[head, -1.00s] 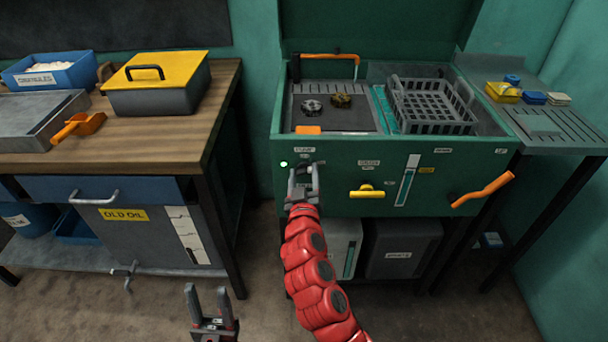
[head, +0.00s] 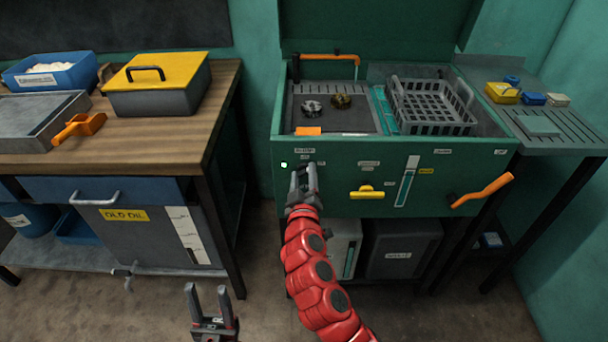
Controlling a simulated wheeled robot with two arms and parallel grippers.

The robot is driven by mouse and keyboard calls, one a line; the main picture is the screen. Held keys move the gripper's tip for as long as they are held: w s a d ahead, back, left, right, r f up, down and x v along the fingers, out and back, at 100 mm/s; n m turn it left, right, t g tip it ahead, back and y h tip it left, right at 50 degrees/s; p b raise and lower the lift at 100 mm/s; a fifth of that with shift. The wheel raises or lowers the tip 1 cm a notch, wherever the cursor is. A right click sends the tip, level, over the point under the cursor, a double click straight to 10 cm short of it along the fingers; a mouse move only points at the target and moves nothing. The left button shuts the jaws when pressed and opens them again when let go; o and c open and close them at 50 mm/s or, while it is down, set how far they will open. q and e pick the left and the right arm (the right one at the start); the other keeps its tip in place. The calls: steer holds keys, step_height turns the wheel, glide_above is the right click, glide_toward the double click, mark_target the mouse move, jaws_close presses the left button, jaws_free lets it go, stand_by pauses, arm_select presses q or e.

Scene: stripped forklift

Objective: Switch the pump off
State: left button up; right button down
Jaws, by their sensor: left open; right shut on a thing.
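The green parts washer (head: 340,150) stands at the centre right. A small green light (head: 284,165) glows on its front panel at the left, with a small label (head: 304,151) above and right of it. My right gripper (head: 303,172), on the red arm, is at the panel just right of the light. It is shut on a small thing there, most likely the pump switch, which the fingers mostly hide. My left gripper (head: 207,298) is open and empty, low in front of the floor, away from the washer.
A yellow handle (head: 367,192) and an orange lever (head: 483,190) stick out of the washer front. A grey basket (head: 432,105) and two small parts lie in the basin. A wooden bench (head: 150,140) with a yellow-lidded box (head: 160,85) stands left. Floor between is clear.

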steer(key=n+p, duration=0.1)
steer(key=n, duration=0.4)
steer(key=shift+a+f+n, duration=0.1)
steer(key=shift+n, duration=0.2)
steer(key=n+p, duration=0.1)
steer(key=n, duration=0.2)
steer(key=shift+n+p, duration=0.3)
steer(key=shift+n, duration=0.1)
steer(key=shift+f+n, duration=0.1)
steer(key=shift+n, duration=0.5)
steer(key=shift+c, duration=1.4)
jaws_free()
steer(key=s+b, duration=0.1)
steer(key=s, duration=1.6)
steer(key=shift+s, duration=0.25)
